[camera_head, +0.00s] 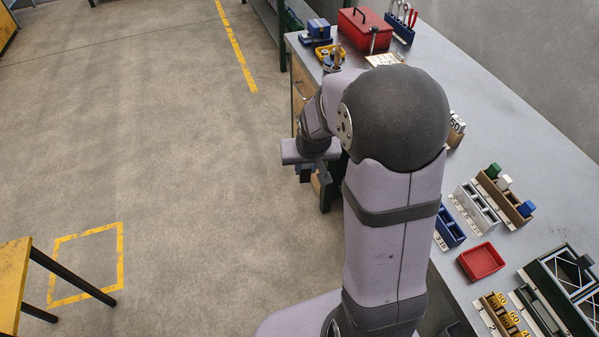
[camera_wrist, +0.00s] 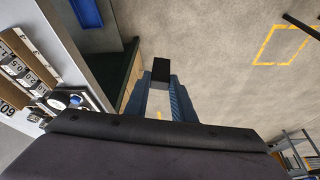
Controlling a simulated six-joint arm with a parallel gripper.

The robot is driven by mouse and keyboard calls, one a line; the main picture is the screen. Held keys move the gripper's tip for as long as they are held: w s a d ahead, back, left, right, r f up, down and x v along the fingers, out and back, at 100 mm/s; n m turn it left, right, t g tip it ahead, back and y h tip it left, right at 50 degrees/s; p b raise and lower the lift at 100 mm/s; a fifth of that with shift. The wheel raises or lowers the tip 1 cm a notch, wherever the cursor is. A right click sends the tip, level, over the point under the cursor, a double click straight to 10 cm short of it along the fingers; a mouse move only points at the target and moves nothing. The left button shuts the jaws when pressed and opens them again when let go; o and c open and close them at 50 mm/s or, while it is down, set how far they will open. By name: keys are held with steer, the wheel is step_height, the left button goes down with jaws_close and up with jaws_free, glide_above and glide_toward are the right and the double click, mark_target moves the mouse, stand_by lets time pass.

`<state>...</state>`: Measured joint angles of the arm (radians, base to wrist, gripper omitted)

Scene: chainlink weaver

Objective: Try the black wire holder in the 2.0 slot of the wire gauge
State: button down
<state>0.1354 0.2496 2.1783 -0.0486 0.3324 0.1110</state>
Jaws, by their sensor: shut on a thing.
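My gripper (camera_wrist: 162,96) is shut on the black wire holder (camera_wrist: 160,70), a small dark block at the fingertips in the wrist view. It is held out over the floor, beside the bench's edge. In the head view my gripper (camera_head: 318,172) hangs left of the bench, and the holder is too small to make out clearly. A brown block with white number labels (camera_wrist: 22,68), seemingly the wire gauge, stands on the bench at the left of the wrist view, apart from the holder. One label seems to read 2.0. In the head view my arm hides most of that area.
A red tray (camera_head: 481,262), a blue rack (camera_head: 446,238) and a dark frame (camera_head: 540,275) lie nearer. A red toolbox (camera_head: 364,30) stands at the far end.

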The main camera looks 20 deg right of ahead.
steer(key=s+d+r+m+g+h+p, duration=0.1)
steer(key=d+m, duration=0.3)
steer(key=d, duration=0.7)
steer(key=s+d+r+m+g+h+p, duration=0.15)
steer(key=d+m, duration=0.25)
steer(key=d, duration=0.8)
steer(key=s+d+r+m+g+p, duration=0.1)
steer(key=s+d+m, duration=0.2)
steer(key=s+d, duration=0.4)
steer(key=s+d+m+g+h+p, duration=0.1)
steer(key=s+d+m, duration=0.3)
steer(key=d, duration=0.9)
steer(key=s, duration=0.3)
steer(key=shift+s+d+r+m, duration=0.25)
steer(key=shift+d+r+m, duration=0.05)
steer(key=shift+r, duration=0.05)
steer(key=shift+f+b, duration=2.1)
steer(key=shift+f, duration=1.5)
steer(key=c, duration=1.4)
jaws_free()
